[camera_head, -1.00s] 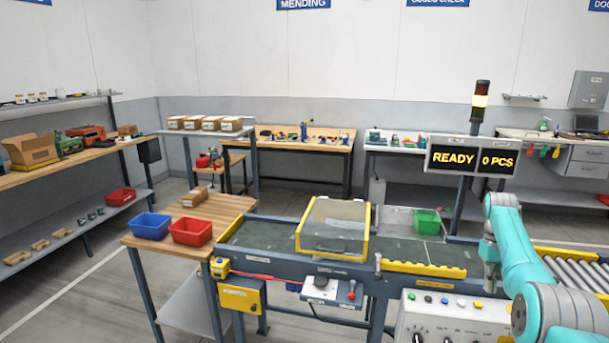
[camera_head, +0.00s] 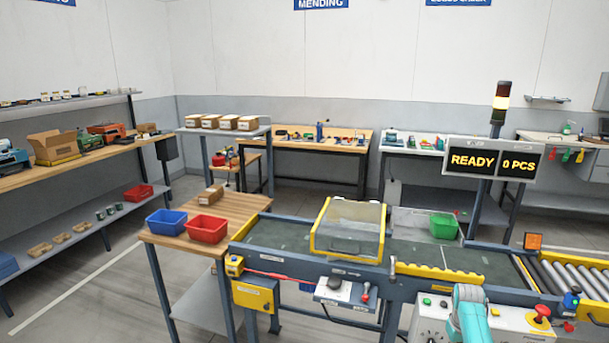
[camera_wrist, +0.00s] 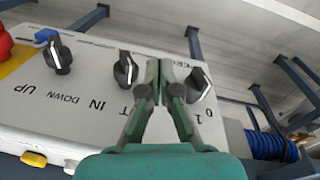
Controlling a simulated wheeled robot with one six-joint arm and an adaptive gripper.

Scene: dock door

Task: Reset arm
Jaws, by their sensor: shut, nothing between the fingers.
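My gripper (camera_wrist: 166,72) shows in the wrist view, shut and empty, its fingertips together in front of the control panel (camera_wrist: 90,85). Black knobs with white pointers stand on the panel: one (camera_wrist: 57,54) by UP and DOWN, one (camera_wrist: 125,69) by IN, and one (camera_wrist: 198,84) by 0 and 1, just right of the fingers. I cannot tell whether the fingers touch the panel. In the head view, my teal arm (camera_head: 469,312) is at the bottom, in front of the panel (camera_head: 512,318). My gripper is hidden there.
Blue (camera_head: 166,223) and red (camera_head: 206,229) bins stand on the wooden table at left. A sign (camera_head: 492,161) reads READY 0 PCS. A red button (camera_head: 541,311) stands on the panel.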

